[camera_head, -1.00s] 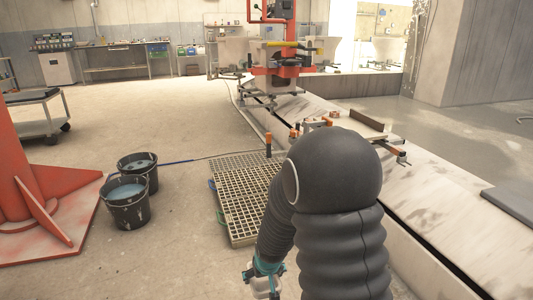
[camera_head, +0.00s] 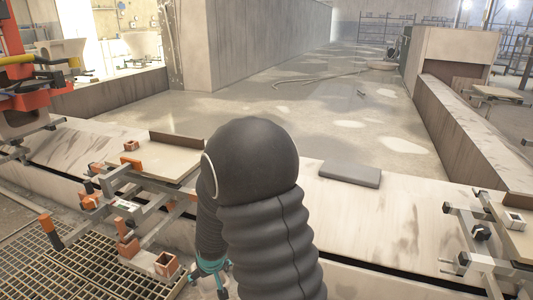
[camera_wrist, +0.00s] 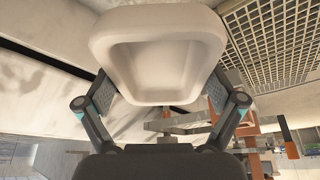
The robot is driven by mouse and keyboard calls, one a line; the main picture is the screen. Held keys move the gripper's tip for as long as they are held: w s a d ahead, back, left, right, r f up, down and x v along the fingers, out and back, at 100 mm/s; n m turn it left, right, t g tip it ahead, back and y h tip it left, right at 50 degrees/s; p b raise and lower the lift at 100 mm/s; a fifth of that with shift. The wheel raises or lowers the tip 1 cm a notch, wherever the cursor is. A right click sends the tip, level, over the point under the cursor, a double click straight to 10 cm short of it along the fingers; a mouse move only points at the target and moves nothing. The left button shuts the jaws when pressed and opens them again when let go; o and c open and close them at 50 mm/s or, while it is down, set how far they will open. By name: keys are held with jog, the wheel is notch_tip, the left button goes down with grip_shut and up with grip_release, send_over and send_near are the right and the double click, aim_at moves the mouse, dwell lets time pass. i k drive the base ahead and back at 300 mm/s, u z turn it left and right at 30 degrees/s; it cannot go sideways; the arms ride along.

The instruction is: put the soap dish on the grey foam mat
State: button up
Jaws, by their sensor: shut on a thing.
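The soap dish (camera_wrist: 158,98) is a white, shallow, rounded tray with a raised rim. It fills the upper middle of the wrist view. My gripper (camera_wrist: 158,97) has one finger on each side of the dish and is shut on it. In the head view my gripper (camera_head: 210,270) shows only in part, low down beside my dark arm, and the dish is hidden there. The grey foam mat (camera_head: 350,174) is a flat dark grey slab on the pale ledge, to the right of my arm and apart from it. Its top is bare.
A clamp carriage with a flat board (camera_head: 155,163) stands on the ledge to the left. Another carriage (camera_head: 490,235) stands at the right. A floor grating (camera_head: 85,262) lies at lower left. The ledge (camera_head: 400,215) around the mat is clear.

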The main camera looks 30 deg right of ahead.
aim_at(351, 172)
jog(key=z, duration=0.9)
jog(key=i, duration=0.8)
jog(key=z, duration=0.75)
